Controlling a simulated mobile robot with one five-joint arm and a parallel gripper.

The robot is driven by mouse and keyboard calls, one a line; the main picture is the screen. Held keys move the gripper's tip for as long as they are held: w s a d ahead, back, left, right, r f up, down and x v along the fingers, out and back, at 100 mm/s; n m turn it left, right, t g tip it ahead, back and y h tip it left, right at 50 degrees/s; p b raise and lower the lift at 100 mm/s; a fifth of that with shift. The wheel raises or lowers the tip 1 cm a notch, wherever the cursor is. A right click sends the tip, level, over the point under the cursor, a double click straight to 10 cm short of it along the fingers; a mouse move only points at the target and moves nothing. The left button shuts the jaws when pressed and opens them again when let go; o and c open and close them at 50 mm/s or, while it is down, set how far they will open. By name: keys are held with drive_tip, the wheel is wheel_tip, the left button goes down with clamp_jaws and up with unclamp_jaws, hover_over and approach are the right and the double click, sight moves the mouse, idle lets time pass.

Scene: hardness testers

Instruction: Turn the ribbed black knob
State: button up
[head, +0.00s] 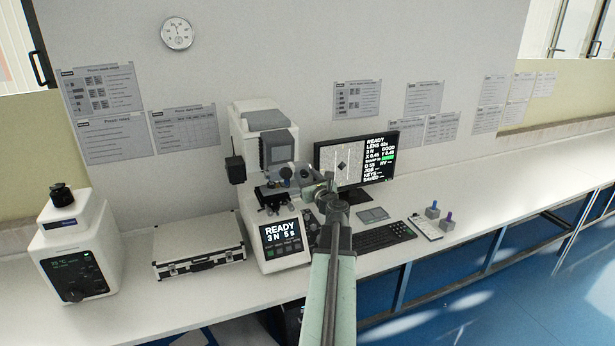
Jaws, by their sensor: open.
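The hardness tester (251,165) stands on the bench at the middle, with a screen (283,238) reading READY. A dark round knob (309,220) shows at its right side, beside the screen and partly behind my arm. Ribs are too small to make out on either. My gripper (304,176) is at the tester's right side, above the dark knob and apart from it as far as I can see. It is open, and its fingers are small and partly hidden by my wrist.
A monitor (356,160) stands right of my gripper, with a keyboard (386,236) in front. A silver case (198,248) lies between the white device (75,245) and the tester. The bench at far right is clear.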

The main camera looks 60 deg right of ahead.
clamp_jaws()
drive_tip(key=shift+d+r, duration=0.1)
drive_tip(key=shift+d, duration=0.1)
drive_tip(key=shift+a, duration=0.2)
drive_tip(key=shift+n, duration=0.4)
